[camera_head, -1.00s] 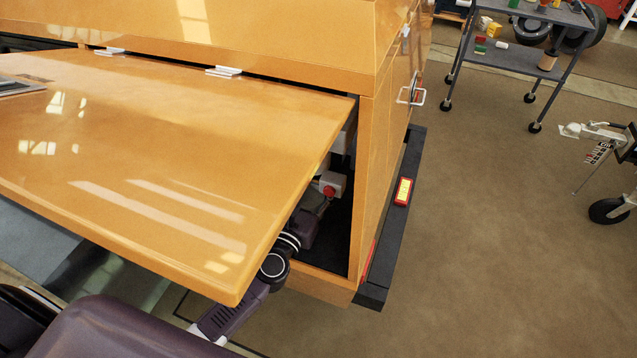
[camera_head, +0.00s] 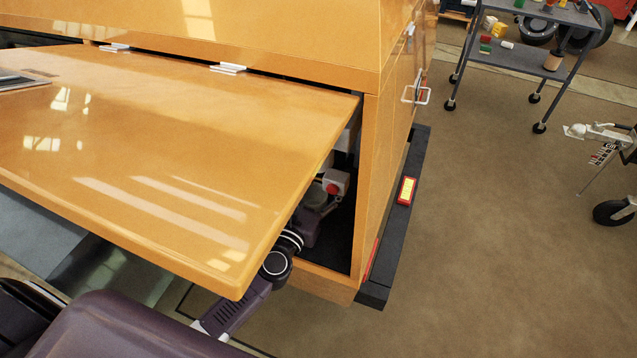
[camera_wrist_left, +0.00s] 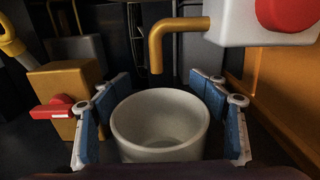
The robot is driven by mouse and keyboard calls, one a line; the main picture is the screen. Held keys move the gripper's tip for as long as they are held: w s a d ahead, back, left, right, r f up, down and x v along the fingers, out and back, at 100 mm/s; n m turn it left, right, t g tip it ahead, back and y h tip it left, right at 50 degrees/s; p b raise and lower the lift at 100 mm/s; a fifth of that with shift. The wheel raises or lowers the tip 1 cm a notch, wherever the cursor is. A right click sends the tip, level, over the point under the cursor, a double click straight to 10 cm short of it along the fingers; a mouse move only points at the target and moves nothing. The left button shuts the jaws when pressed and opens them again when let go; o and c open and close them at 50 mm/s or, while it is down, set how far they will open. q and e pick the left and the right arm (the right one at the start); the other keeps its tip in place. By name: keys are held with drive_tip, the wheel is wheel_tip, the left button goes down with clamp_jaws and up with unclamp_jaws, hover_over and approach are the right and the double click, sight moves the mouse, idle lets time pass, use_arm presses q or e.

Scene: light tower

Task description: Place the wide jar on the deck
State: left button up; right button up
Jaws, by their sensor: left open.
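In the left wrist view a wide pale round jar (camera_wrist_left: 160,124), open at the top, stands upright between the blue-padded fingers of my left gripper (camera_wrist_left: 160,100). The fingers are open, one pair on each side of the jar; whether a pad touches it is unclear. In the head view my left arm reaches under the raised orange panel (camera_head: 170,170) into the dark compartment, and its fingers are hidden. I cannot tell which surface is the deck. My right gripper is not in view.
In the left wrist view a bent brass spout (camera_wrist_left: 156,55) hangs just behind the jar, from a white box with a red knob (camera_wrist_left: 285,12). A brass block with a red handle (camera_wrist_left: 62,108) stands at left. A grey cart (camera_head: 525,58) stands across the open floor.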

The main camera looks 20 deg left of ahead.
sight(307, 206)
use_arm(q)
drive_tip(key=shift+s+r, duration=0.1)
drive_tip(key=shift+r, duration=0.05)
drive_tip(key=s+b, duration=0.2)
drive_tip(key=s, duration=0.9)
drive_tip(key=shift+a+b, duration=0.2)
drive_tip(key=shift+b, duration=0.1)
drive_tip(key=shift+s, duration=0.45)
